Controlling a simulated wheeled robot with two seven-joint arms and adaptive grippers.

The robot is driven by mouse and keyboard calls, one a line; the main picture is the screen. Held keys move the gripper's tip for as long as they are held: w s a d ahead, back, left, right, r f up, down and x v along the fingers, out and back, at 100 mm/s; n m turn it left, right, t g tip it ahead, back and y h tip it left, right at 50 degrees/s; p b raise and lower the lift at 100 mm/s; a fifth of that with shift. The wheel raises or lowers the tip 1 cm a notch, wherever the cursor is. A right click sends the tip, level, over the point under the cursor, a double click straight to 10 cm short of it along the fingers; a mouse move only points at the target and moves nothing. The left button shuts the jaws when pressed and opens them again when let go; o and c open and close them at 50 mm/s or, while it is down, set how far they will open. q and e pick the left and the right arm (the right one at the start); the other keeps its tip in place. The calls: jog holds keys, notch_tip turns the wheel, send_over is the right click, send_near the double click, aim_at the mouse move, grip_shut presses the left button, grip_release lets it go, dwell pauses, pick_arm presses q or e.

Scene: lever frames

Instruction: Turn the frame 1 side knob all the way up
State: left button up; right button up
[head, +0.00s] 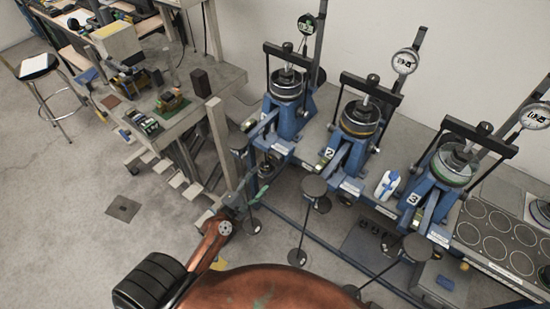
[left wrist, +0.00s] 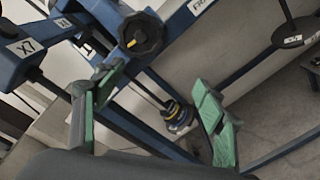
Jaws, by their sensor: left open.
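Frame 1 (head: 291,122) is the leftmost blue lever frame, left of the frame marked 2; its own number is not readable. I cannot pick this knob out surely in the head view. My left gripper (head: 243,199) is low at the front left of frame 1. In the left wrist view its green fingers (left wrist: 155,84) are apart, with nothing gripped between them. My right gripper is not in view.
Frame 2 (head: 361,121) and frame 3 (head: 448,170) stand to the right. A wooden workbench (head: 222,77) stands close on the left. Grey floor (head: 60,210) is open further left.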

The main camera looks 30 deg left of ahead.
aim_at(274, 161)
pick_arm(q)
jog(key=shift+n+t, duration=0.4)
jog(key=shift+n, duration=0.1)
jog(key=w+r, duration=0.1)
jog(key=w, duration=0.2)
jog(key=w+r, duration=0.1)
jog(key=w, duration=0.2)
jog(key=w+d+r+p, duration=0.1)
jog(key=w+r, duration=0.1)
jog(key=w, duration=0.1)
jog(key=shift+w+d+r, duration=0.1)
jog(key=shift+w, duration=0.45)
jog(key=shift+c, duration=0.4)
jog(key=c, duration=1.5)
